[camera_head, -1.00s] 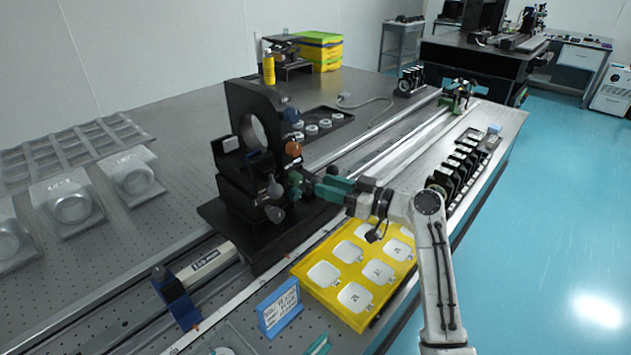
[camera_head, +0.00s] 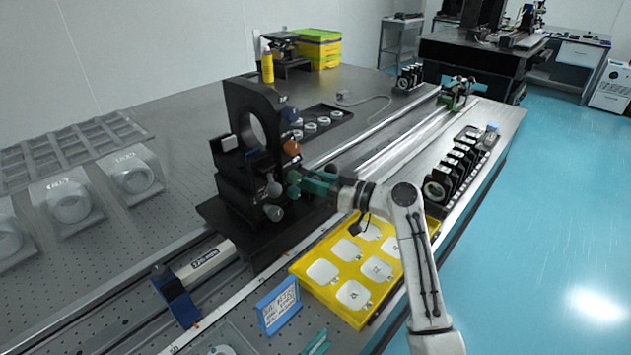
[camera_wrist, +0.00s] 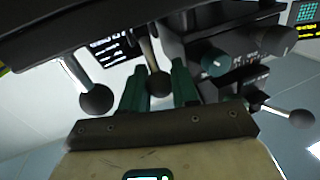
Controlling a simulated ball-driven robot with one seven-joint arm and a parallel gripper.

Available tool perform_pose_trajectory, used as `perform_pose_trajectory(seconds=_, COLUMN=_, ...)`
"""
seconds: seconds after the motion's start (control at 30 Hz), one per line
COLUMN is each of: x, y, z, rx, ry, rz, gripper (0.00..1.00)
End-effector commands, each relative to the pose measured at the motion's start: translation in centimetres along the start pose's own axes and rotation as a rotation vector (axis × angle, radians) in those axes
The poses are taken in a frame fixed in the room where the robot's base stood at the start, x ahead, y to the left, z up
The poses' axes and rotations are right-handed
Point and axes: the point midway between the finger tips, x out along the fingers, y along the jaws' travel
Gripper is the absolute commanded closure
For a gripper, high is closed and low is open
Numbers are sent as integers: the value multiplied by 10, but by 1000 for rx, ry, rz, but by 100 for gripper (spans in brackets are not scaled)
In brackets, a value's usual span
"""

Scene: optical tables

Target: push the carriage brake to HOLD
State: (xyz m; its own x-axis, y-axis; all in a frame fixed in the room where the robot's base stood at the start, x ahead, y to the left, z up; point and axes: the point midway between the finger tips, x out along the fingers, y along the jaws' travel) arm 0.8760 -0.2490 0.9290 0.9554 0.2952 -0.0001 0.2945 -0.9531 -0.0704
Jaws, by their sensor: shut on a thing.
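The black carriage (camera_head: 262,208) with its upright ring mount (camera_head: 256,125) stands on the rail at the left of the head view. Ball-ended levers stick out of its near side. My gripper (camera_head: 298,180) is at this side in the head view. In the wrist view its green fingers (camera_wrist: 158,88) stand on either side of a lever with a dark ball (camera_wrist: 158,83), and they are shut on it. Another ball lever (camera_wrist: 97,98) is to the left and a third (camera_wrist: 300,118) to the right. I cannot read a brake or HOLD mark.
In the wrist view a teal knob (camera_wrist: 215,62) and a grey knob (camera_wrist: 279,40) sit close to the right finger. A yellow tray (camera_head: 325,302) lies below my arm. A blue-framed sign (camera_head: 278,306) stands in front. Black mounts (camera_head: 455,172) line the right edge.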

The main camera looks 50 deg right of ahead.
Motion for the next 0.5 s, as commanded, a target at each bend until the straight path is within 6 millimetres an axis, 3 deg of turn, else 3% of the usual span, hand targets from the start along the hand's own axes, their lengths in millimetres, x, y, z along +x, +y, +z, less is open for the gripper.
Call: perform_pose_trajectory(seconds=0.5, x=6, y=1, z=-10, rx=30, ry=-116, rz=8, gripper=100)
